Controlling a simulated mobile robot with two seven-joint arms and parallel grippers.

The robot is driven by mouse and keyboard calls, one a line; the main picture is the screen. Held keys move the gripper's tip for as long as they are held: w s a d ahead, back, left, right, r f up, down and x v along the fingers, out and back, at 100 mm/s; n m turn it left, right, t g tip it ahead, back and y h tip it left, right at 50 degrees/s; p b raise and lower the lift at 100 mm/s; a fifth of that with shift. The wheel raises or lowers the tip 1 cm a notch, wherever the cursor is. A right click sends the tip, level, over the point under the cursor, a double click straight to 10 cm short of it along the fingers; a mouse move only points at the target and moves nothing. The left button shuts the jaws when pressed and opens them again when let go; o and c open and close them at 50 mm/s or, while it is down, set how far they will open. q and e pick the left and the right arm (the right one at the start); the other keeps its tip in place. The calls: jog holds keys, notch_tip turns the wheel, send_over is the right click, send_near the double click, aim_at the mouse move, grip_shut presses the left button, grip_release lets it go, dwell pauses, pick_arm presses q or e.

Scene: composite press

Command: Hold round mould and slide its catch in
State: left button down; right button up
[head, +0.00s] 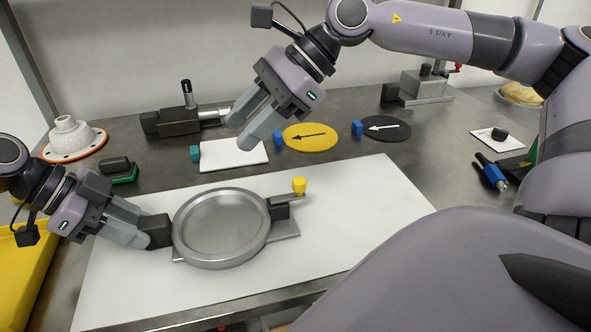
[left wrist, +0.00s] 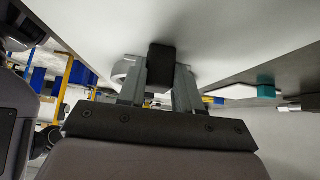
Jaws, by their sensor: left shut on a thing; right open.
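The round grey metal mould (head: 222,226) lies on the white board in the head view, with a shallow dish-like top. A black block handle (head: 157,231) sticks out on its left. My left gripper (head: 148,232) is shut on this black handle, which also shows between the fingers in the left wrist view (left wrist: 161,66). The catch is on the mould's right side: a dark block with a bar ending in a yellow knob (head: 299,186). My right gripper (head: 243,130) is open and empty, above the table behind the mould, apart from the catch.
The white board (head: 365,215) is clear to the right of the mould. Behind it lie a white plate with a teal tab (head: 232,154), a yellow disc (head: 311,138) and a black disc (head: 386,129), both with arrows. A white cone on an orange-edged base (head: 72,141) stands at left.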

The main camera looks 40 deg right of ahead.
notch_tip(320, 180, down, 2)
jog(key=s+d+g+h, duration=0.1)
jog(key=s+g+h, duration=0.1)
jog(key=h, duration=0.1)
jog(key=g+h, duration=0.3)
jog(key=h, duration=0.2)
send_over(299, 180)
jog(key=shift+f, duration=3.75)
grip_shut()
